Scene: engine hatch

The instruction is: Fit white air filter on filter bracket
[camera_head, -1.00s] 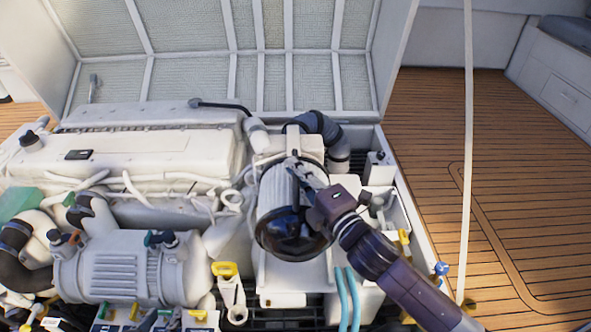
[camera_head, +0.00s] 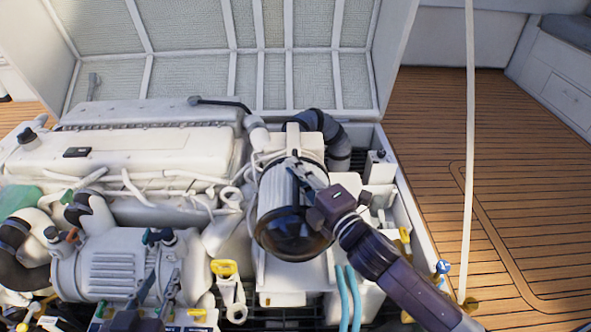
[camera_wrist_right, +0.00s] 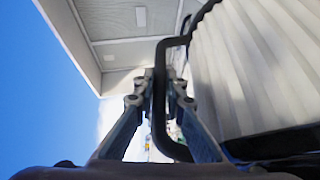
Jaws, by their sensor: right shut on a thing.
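The white air filter (camera_head: 282,200) is a pleated white cylinder with a dark glossy lower end, tilted in front of the white filter bracket (camera_head: 293,140) at the engine's right end. My right gripper (camera_head: 298,172) is shut on the filter's thin black handle (camera_wrist_right: 160,100), seen between its fingers (camera_wrist_right: 163,88) in the right wrist view. The pleats fill the right of that view. The filter hides much of the bracket, so I cannot tell whether they touch. My left gripper (camera_head: 158,275) is low at the picture's bottom, over the front of the engine; its fingers look apart and empty.
The white engine block (camera_head: 150,155) fills the left, with a ribbed unit (camera_head: 110,270) in front. A black corrugated hose (camera_head: 338,145) curves behind the bracket. Yellow-handled parts (camera_head: 224,268) and blue hoses (camera_head: 350,295) lie below the filter. Open wooden deck (camera_head: 430,130) is at right.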

